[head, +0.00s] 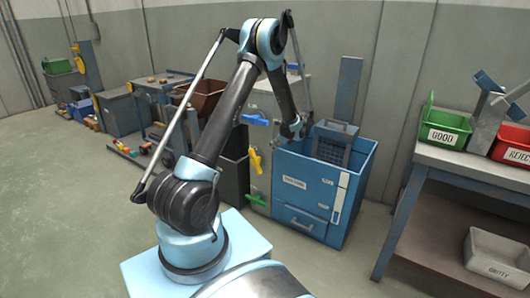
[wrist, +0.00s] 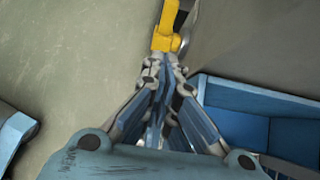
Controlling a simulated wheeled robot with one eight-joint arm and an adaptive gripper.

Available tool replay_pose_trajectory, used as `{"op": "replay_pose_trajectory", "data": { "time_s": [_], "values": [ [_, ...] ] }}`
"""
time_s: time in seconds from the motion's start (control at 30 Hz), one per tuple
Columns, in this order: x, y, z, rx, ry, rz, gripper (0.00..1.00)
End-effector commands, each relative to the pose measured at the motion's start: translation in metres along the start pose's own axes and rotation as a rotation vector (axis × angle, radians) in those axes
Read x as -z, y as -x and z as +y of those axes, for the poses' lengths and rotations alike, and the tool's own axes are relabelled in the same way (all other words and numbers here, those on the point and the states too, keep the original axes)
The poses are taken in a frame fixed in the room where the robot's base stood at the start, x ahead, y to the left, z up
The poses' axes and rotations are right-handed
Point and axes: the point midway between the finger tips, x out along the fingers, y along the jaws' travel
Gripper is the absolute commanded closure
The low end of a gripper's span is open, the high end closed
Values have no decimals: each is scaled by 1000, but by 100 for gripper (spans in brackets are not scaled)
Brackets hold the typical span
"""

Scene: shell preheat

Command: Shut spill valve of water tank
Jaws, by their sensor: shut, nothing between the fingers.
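A grey tank-like box (head: 262,98) stands behind my arm in the head view. Its side carries a blue handle (head: 255,119), a yellow handle (head: 254,160) and a green handle (head: 257,200), one above the other. No readable label tells which is the spill valve. The yellow handle points roughly downward. In the wrist view a yellow handle (wrist: 164,32) lies just beyond the tips of my gripper (wrist: 164,64). My gripper is shut and empty; whether it touches the handle I cannot tell. In the head view its fingers are hard to make out.
A blue open-topped bin (head: 309,190) stands close right of the handles; its wall (wrist: 255,95) is beside my fingers in the wrist view. A workbench (head: 440,160) with a green bin (head: 444,128) and a red bin (head: 513,146) is further right.

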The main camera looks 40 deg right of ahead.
Motion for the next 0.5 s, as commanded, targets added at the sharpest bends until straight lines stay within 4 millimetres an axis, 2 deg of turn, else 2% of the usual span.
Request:
{"op": "replay_pose_trajectory", "data": {
  "time_s": [0.5],
  "values": [
    [-1, -88, 1, -1, 4, 0, 100]
  ]
}}
